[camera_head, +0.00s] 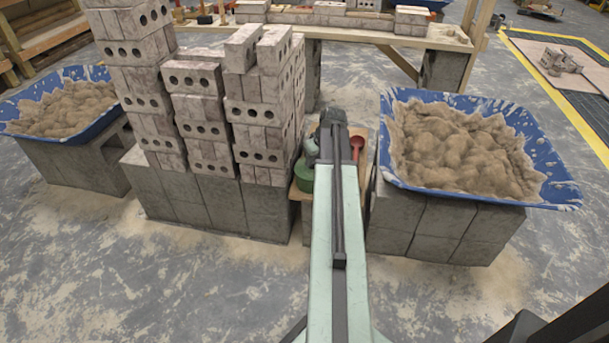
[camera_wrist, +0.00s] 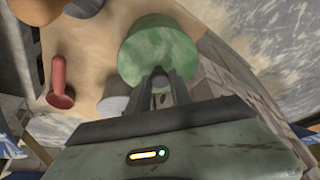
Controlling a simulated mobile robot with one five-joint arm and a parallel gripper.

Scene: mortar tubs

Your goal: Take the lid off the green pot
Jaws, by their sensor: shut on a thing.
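The green pot (camera_head: 303,176) stands on a small wooden board between the brick stack and the right tub in the head view, partly hidden by my arm. In the wrist view a round, mottled green top, which looks like the lid (camera_wrist: 158,48), lies in front of my gripper (camera_wrist: 160,76). My fingers are close together and overlap the lid's near edge. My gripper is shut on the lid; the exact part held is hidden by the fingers. I cannot tell whether the lid touches the pot.
A red object (camera_head: 357,143) is on the board, right of my arm; it also shows in the wrist view (camera_wrist: 60,85). A grey round item (camera_wrist: 113,104) sits close left of my fingers. Stacked bricks (camera_head: 203,120) and a blue mortar tub (camera_head: 560,194) flank the board.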

